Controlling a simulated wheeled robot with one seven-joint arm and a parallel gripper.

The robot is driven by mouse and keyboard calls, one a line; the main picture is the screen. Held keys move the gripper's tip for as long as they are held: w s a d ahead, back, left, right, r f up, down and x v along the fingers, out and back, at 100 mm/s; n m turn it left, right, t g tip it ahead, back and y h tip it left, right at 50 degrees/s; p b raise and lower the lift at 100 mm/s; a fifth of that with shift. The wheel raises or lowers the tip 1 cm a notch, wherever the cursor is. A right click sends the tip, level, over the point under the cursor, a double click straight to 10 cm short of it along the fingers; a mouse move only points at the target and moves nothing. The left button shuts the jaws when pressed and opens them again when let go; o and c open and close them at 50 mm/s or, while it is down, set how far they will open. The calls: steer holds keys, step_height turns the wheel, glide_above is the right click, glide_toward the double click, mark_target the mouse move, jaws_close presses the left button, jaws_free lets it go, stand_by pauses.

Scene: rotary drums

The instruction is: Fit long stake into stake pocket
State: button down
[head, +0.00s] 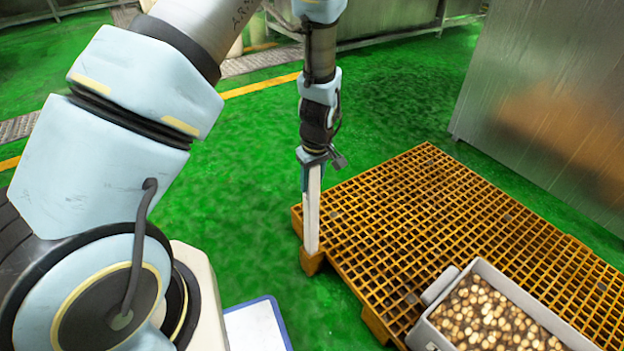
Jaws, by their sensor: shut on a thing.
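My gripper (314,163) points straight down at the near left corner of the orange pallet, shut on the long stake (312,215). The stake is a pale, flat-sided bar and hangs about upright below the jaws. Its lower end meets an orange block at the pallet's corner, which looks like the stake pocket (311,264). From this view I cannot tell how deep the stake's end sits in the pocket, or whether it is only in front of or above it.
The orange grid pallet (420,215) lies on the green floor. A grey crate (440,333) of small round tan pieces stands on its near right part. A metal cabinet (550,100) stands behind at right. A blue-edged white board (256,326) lies near my base. Green floor left of the pallet is clear.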

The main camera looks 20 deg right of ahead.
mark_target(315, 167)
steer(key=shift+f+b, duration=0.45)
steer(key=shift+f, duration=0.4)
steer(key=shift+c, duration=1.6)
jaws_free()
steer(key=r, duration=0.3)
steer(key=s+r+p, duration=0.1)
steer(key=r, duration=0.3)
steer(key=r+p, duration=0.1)
steer(key=r, duration=0.2)
steer(key=shift+s+d+r, duration=0.1)
steer(key=shift+s+r, duration=0.05)
steer(key=shift+r, duration=0.25)
steer(key=w+a+r+m, duration=0.15)
steer(key=a+r, duration=0.25)
steer(key=a, duration=0.4)
steer(key=w+a+r, duration=0.2)
steer(key=a+r, duration=0.3)
steer(key=a, duration=0.2)
steer(key=s+a+r+m, duration=0.1)
steer(key=s+a+r, duration=0.2)
steer(key=a, duration=0.5)
steer(key=s+a+r+m, duration=0.1)
steer(key=s+a+r, duration=0.2)
steer(key=a, duration=0.5)
step_height(315, 167, up, 24)
steer(key=p, duration=2.4)
steer(key=shift+d, duration=0.25)
